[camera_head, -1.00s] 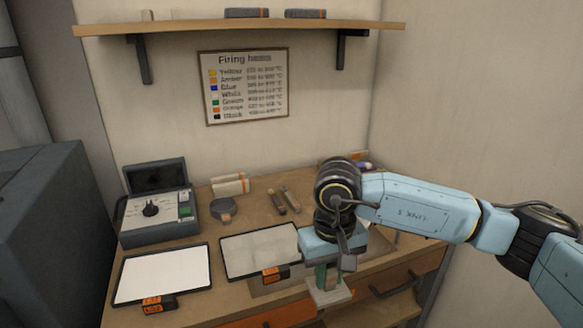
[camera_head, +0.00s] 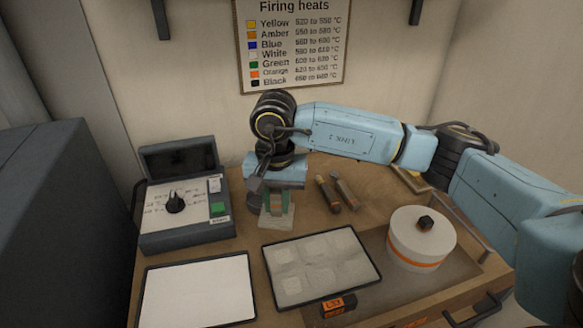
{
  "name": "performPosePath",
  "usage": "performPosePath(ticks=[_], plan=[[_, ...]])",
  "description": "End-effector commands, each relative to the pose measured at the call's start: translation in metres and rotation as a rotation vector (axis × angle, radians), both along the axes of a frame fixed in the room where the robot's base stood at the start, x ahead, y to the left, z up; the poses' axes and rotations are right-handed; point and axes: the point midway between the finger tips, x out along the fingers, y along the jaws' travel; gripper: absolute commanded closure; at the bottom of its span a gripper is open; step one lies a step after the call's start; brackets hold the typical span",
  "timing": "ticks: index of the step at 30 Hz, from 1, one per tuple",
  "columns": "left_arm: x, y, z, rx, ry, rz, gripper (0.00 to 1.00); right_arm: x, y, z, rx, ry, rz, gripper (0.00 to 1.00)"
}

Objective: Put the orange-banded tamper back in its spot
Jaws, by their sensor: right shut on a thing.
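My right gripper (camera_head: 278,203) points down behind the pale panels and is shut on a small piece that its fingers mostly hide. The tamper's spot cannot be made out. My left gripper is not in view.
A grey control box (camera_head: 180,215) stands left. In front lie a blank white panel (camera_head: 195,290) and a grey panel (camera_head: 320,265) with pale squares. A white round pot (camera_head: 422,238) with an orange band and black knob stands at right. A heat chart (camera_head: 290,45) hangs behind.

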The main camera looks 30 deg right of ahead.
Motion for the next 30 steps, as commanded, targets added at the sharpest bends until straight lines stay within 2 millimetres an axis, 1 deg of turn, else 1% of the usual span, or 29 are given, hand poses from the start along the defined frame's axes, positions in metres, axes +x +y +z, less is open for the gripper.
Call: performPosePath(ticks=[1, 6, 14, 15, 23, 24, 30], plan=[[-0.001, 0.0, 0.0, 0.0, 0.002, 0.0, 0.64, 0.008, -0.003, -0.001, 0.004, -0.002, -0.13, 0.96], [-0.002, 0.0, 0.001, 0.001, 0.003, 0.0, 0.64, 0.03, -0.016, -0.003, 0.017, -0.006, -0.6, 0.96], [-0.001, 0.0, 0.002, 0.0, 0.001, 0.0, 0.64, 0.059, -0.042, -0.01, 0.034, -0.004, -1.326, 0.96], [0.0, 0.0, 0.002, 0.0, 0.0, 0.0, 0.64, 0.063, -0.046, -0.011, 0.037, -0.002, -1.437, 0.96], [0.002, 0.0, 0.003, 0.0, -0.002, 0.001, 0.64, 0.084, -0.075, -0.021, 0.046, 0.008, -2.159, 0.96], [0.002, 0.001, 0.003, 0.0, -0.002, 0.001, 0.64, 0.087, -0.08, -0.023, 0.045, 0.008, -2.27, 0.96], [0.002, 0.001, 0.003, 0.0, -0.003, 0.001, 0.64, 0.097, -0.102, -0.032, 0.039, 0.013, -2.788, 0.96]])
